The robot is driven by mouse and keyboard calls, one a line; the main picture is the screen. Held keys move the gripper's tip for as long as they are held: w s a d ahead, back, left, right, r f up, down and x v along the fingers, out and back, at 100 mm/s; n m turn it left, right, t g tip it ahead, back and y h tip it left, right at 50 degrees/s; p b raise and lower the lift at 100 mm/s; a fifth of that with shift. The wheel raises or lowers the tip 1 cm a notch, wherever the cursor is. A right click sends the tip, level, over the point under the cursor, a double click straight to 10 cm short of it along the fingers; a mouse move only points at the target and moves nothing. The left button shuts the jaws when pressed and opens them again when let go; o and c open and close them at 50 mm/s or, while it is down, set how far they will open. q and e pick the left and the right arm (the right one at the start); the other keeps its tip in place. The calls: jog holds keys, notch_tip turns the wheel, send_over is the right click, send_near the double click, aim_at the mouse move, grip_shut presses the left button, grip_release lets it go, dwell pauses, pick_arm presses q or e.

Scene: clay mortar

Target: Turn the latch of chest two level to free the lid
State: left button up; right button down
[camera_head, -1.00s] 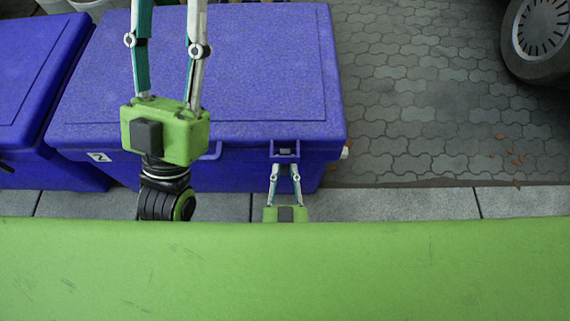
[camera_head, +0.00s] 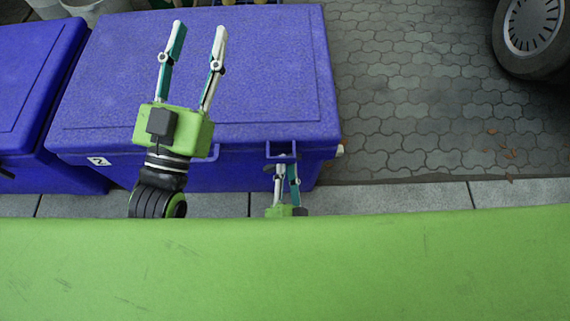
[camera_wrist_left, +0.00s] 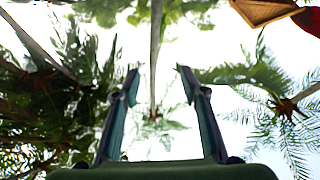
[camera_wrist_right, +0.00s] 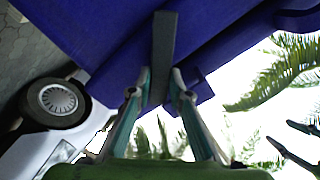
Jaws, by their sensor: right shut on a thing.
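Chest two (camera_head: 215,75) is the blue chest with a small "2" label (camera_head: 100,161) on its front; its lid is down. Its latch is a dark grey bar (camera_wrist_right: 164,45) in the right wrist view, slanted relative to the chest's edges. My right gripper (camera_wrist_right: 161,80) is shut on the latch, one finger on each side.
Another blue chest (camera_head: 30,90) stands close at the left. Paving (camera_head: 420,90) on the right is clear except for a few leaves. A vehicle wheel (camera_head: 535,35) is at the top right. My green body fills the bottom.

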pick_arm(q)
jog(key=s+r+t+h+b, duration=0.1)
jog(key=s+r+t+b, duration=0.1)
jog(key=s+r+t, duration=0.2)
jog(key=shift+s+a+r+t+h, duration=0.35)
jog(key=shift+s+r, duration=0.35)
jog(key=shift+r, duration=0.95)
pick_arm(e)
jog(key=shift+d+f+m, duration=0.1)
jog(key=shift+f+m, duration=0.1)
jog(key=shift+m, duration=1.35)
jog(key=shift+d+f+m, duration=0.1)
jog(key=shift+f+m, duration=0.15)
jog(key=shift+m, duration=1.35)
jog(key=shift+d+f+m, duration=0.1)
jog(key=shift+f+m, duration=0.1)
jog(key=shift+m, duration=1.35)
jog(key=c, duration=1.9)
grip_release()
pick_arm(q)
jog(key=shift+d, duration=0.1)
pick_arm(e)
jog(key=shift+s, duration=0.1)
jog(key=s, duration=0.7)
jog(key=shift+s, duration=0.15)
